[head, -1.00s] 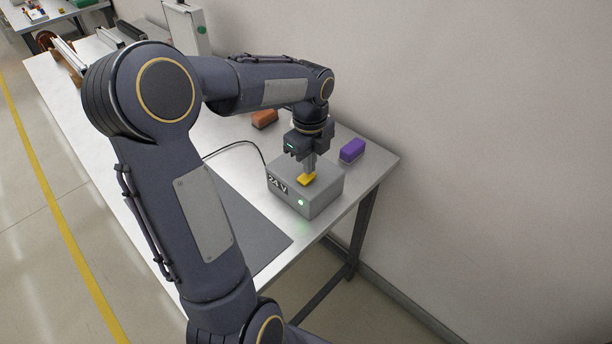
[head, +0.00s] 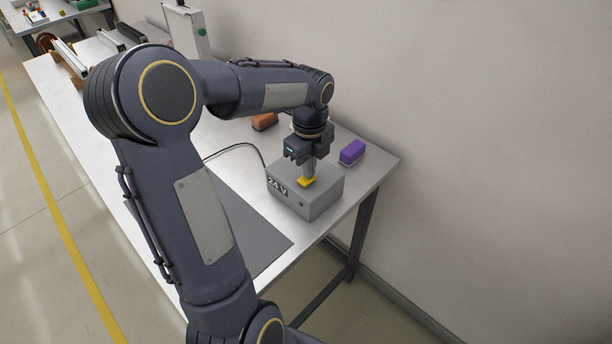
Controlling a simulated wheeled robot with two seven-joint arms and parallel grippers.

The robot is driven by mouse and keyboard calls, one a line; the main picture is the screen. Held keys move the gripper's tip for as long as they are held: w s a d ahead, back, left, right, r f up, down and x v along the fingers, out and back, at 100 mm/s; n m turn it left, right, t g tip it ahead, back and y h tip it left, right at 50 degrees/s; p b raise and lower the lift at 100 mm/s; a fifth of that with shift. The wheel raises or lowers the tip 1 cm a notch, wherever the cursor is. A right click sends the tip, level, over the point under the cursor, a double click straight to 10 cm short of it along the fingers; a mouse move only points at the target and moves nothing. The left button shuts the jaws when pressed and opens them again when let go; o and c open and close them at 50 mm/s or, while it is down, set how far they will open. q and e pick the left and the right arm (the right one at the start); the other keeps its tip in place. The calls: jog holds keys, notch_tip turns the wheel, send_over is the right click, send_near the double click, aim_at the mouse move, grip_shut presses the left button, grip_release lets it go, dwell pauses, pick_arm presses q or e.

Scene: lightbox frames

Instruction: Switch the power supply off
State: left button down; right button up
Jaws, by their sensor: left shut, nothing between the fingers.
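The power supply (head: 322,204) is a grey box marked "24 V" near the right end of the table. A yellow switch (head: 306,183) sits on its top. The round lamp (head: 301,204) on its front is dark. My left gripper (head: 309,176) points down, shut and empty, with its fingertips at the yellow switch; I cannot tell whether they touch it. The fingers hide part of the switch. My right gripper is out of view.
A purple block (head: 352,152) lies right of the supply and an orange-brown block (head: 264,121) lies behind my left arm. A black cable (head: 236,146) runs from the supply. A dark mat (head: 258,234) covers the table (head: 345,205) in front. A wall stands close on the right.

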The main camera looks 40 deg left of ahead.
pick_arm(q)
jog(key=shift+r+p, duration=2.7)
jog(key=shift+r, duration=0.65)
jog(key=shift+f, duration=0.1)
jog(key=s+d+r+n+t+h, duration=0.3)
jog(key=s+d+n+t, duration=0.2)
jog(key=s+d+n, duration=0.9)
jog(key=s+n, duration=0.4)
jog(key=n, duration=0.2)
jog(key=shift+r+n+t+h, duration=0.2)
jog(key=shift+n+t+h, duration=0.1)
jog(key=shift+n+h, duration=0.1)
jog(key=shift+d, duration=0.1)
